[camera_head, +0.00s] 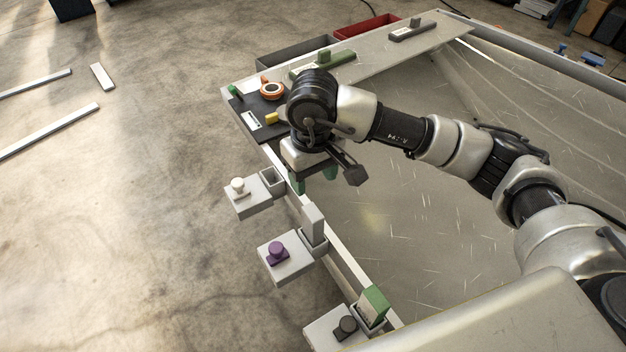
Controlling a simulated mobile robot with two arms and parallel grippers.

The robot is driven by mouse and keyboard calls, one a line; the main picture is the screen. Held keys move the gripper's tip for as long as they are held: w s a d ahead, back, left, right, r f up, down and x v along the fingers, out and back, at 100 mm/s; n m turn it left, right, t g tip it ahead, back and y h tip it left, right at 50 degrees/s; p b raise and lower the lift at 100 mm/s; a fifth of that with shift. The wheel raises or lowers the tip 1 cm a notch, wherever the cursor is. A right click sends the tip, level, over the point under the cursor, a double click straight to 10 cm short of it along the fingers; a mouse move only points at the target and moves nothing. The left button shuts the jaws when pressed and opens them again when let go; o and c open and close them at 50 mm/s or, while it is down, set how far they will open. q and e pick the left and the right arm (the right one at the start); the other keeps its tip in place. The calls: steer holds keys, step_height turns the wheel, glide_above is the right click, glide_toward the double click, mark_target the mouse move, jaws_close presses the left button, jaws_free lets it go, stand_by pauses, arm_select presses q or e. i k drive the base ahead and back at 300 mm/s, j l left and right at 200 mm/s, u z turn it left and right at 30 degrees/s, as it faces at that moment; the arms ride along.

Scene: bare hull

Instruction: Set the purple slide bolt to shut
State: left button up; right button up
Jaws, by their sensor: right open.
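The purple slide bolt is a grey block with a purple knob (277,251) on the outer side of the hull's edge, at lower centre in the head view. Beside it, a light grey upright piece (312,222) stands in a square socket on the edge. My right gripper (314,181) reaches in from the right, pointing down. Its green-tipped fingers are apart with nothing seen between them. It is above the hull edge, farther back than the purple knob and apart from it. My left gripper is not in view.
A similar block with a white knob (238,186) sits farther back, and one with a black knob (346,326) nearer, beside a green piece (374,303). A dark panel with an orange ring (272,91) lies behind my gripper.

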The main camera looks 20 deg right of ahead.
mark_target(278, 253)
steer(key=k+j, duration=0.2)
steer(key=k, duration=0.3)
steer(key=k+j, duration=0.2)
steer(key=k, duration=0.25)
steer(key=k+j, duration=0.2)
steer(key=k, duration=0.3)
steer(key=k+j, duration=0.25)
steer(key=k, duration=0.2)
